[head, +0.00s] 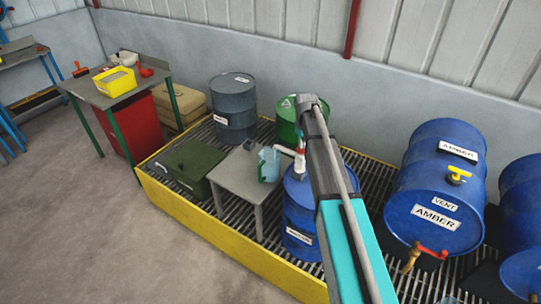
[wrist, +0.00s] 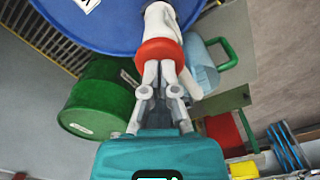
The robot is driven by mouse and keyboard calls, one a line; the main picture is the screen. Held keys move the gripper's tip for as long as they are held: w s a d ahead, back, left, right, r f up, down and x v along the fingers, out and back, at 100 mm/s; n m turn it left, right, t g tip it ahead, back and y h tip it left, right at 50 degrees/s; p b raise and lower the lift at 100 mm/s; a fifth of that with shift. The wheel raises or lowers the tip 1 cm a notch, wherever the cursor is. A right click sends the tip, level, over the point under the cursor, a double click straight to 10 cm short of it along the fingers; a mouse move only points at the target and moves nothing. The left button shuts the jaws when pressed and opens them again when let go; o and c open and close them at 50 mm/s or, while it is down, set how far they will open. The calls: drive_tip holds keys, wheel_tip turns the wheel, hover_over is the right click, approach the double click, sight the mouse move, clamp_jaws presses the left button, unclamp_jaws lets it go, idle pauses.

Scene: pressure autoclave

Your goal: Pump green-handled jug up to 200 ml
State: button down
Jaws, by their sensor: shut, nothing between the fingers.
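The jug (head: 268,164) stands on a small grey table (head: 242,184), under or near the pump's white spout (head: 290,151). In the wrist view, the pale blue jug (wrist: 203,66) shows its green handle (wrist: 229,52) on the right. Its scale and fill level cannot be read. The white pump (wrist: 158,24) with a red collar (wrist: 158,50) sits on the blue drum (wrist: 112,22). My gripper (wrist: 159,76) is shut and empty, its fingertips close to the red collar; contact cannot be told. In the head view my arm hides the gripper and part of the pump.
The drum under the pump (head: 300,215) stands on a grated, yellow-edged platform (head: 215,239). A green drum (head: 287,118), a grey drum (head: 232,108) and a green box (head: 190,166) are nearby. A blue AMBER drum (head: 420,200) lies to the right. Floor at front left is clear.

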drive_tip(key=shift+f, duration=0.25)
drive_tip(key=shift+r, duration=0.15)
drive_tip(key=shift+r+p, duration=2.65)
drive_tip(key=shift+p, duration=0.1)
drive_tip(key=shift+f+b, duration=0.5)
drive_tip(key=shift+b, duration=0.05)
